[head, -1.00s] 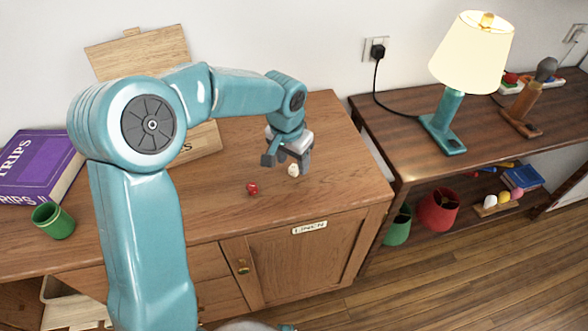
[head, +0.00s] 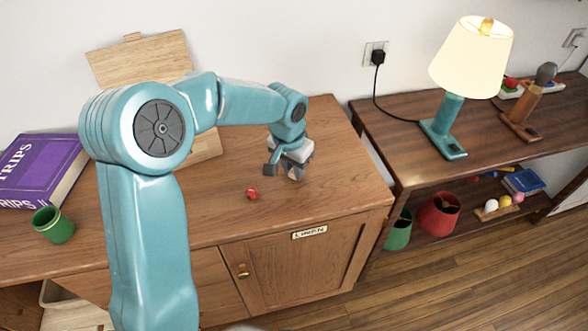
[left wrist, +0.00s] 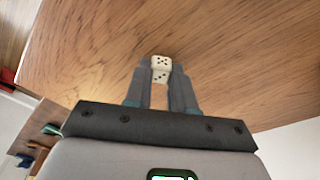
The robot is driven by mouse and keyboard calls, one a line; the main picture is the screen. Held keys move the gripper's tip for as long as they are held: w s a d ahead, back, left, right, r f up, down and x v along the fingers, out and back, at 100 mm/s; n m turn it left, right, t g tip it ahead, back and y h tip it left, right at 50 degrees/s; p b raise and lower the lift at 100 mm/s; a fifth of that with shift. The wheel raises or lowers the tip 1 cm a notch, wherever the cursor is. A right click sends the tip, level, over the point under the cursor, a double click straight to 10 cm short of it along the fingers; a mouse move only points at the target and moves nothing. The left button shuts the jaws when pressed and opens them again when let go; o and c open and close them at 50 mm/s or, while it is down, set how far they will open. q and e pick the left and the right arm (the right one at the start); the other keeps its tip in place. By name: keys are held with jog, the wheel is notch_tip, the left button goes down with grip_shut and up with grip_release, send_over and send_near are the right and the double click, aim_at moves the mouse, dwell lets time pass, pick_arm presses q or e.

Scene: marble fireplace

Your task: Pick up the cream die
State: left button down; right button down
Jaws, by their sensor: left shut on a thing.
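The cream die (left wrist: 161,66) shows between my left gripper's fingertips in the left wrist view, with dark pips on two faces. My left gripper (left wrist: 160,82) is shut on it, one finger on each side. In the head view my left gripper (head: 287,172) points down at the wooden cabinet top (head: 330,170), and its fingers hide most of the die. I cannot tell whether the die still touches the wood. My right gripper is not in view.
A red die (head: 252,193) lies on the cabinet top, left of my left gripper. A wooden board leans at the back. A teal lamp (head: 450,115) stands on the right-hand table.

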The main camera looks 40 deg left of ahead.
pick_arm(q)
notch_tip(320, 180, up, 20)
jog(key=p, duration=0.2)
jog(key=shift+f+p, duration=0.15)
jog(key=shift+p, duration=0.25)
jog(key=shift+w, duration=0.15)
jog(key=shift+f, duration=0.1)
